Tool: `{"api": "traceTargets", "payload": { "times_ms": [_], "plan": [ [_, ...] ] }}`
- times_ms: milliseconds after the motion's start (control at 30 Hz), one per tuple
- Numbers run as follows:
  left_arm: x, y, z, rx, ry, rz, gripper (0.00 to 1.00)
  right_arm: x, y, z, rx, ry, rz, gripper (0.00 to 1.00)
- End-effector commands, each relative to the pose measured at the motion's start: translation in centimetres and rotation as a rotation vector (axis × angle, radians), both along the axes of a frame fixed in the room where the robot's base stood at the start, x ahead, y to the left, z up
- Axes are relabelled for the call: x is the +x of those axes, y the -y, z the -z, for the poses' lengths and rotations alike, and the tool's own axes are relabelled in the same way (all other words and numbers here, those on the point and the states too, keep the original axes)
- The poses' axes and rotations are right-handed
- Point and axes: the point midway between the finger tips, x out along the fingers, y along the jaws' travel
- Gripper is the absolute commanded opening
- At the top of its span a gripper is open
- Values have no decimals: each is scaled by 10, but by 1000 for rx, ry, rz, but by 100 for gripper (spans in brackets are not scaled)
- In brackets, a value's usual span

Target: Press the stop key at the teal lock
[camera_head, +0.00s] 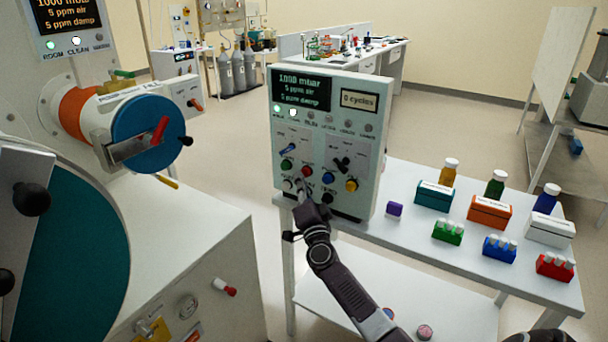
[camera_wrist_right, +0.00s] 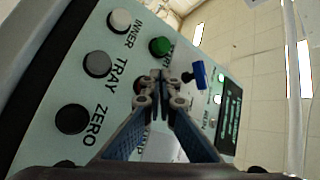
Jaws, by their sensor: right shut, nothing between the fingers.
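The control panel (camera_head: 325,140) stands upright on the white table, with a dark display and rows of coloured keys. Its red key (camera_head: 307,171) shows just above my right gripper (camera_head: 303,190), whose fingers are together and point at the panel's lower keys. There the green key (camera_wrist_right: 160,46), a white key marked INNER (camera_wrist_right: 120,21), a grey key marked TRAY (camera_wrist_right: 97,63) and a black key marked ZERO (camera_wrist_right: 72,119) show. I cannot tell whether the fingertips touch a key. A large teal door (camera_head: 85,265) is at lower left.
Right of the panel, the table (camera_head: 405,235) holds coloured boxes, bottles, vial racks and a small purple block (camera_head: 394,209). The floor behind is mostly open.

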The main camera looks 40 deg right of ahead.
Motion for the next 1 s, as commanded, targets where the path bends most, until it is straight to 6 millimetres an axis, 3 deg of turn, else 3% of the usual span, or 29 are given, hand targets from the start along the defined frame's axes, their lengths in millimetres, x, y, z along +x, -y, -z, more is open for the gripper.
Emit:
{"api": "traceTargets", "payload": {
  "times_ms": [1000],
  "plan": [
    [0,0,3,0,0,0,40,4,11,0,-1,0,1,0]
  ]
}}
